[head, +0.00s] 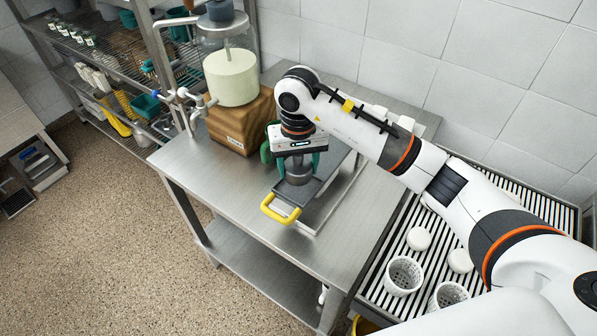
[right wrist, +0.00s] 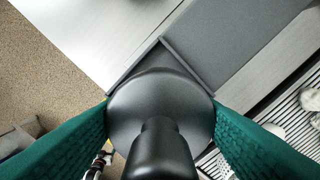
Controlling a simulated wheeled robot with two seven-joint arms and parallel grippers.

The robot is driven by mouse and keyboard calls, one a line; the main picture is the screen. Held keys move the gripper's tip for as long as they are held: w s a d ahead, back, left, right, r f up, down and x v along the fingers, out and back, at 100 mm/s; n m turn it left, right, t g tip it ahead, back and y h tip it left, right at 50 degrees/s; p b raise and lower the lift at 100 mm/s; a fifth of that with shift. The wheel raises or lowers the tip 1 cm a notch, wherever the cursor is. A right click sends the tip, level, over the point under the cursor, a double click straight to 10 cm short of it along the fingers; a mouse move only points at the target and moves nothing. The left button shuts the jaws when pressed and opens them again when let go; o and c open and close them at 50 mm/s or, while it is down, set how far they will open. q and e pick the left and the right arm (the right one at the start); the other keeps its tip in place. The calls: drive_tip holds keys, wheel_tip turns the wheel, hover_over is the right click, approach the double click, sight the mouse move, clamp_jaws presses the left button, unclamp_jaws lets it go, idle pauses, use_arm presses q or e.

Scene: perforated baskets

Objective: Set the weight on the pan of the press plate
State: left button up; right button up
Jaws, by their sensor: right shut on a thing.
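The weight (head: 298,178) is a dark grey metal piece. In the right wrist view the weight (right wrist: 155,98) shows as a round disc with a knob toward the camera. My right gripper (head: 296,163), with green fingers, is shut on it. The press plate's grey pan (head: 284,198) lies beneath, with a yellow handle (head: 281,213) at its front. In the right wrist view the pan (right wrist: 240,40) has a raised rim, and the weight overlaps its near part. I cannot tell whether the weight touches the pan. My left gripper is not in view.
A wooden block (head: 240,122) bearing a pale cylinder (head: 231,77) stands left of the gripper on the steel table (head: 205,180). A slatted rack (head: 385,270) with white perforated baskets (head: 404,275) is at right. The table's front left is clear.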

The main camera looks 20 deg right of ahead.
sight(298, 176)
wheel_tip(298, 176, down, 3)
drive_tip(key=shift+p, duration=0.55)
drive_tip(key=shift+f, duration=0.2)
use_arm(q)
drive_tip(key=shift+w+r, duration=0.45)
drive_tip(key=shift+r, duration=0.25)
use_arm(e)
drive_tip(key=shift+f, duration=0.15)
drive_tip(key=o, duration=1.4)
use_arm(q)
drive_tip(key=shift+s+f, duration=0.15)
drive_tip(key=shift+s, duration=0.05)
use_arm(e)
drive_tip(key=shift+s, duration=0.1)
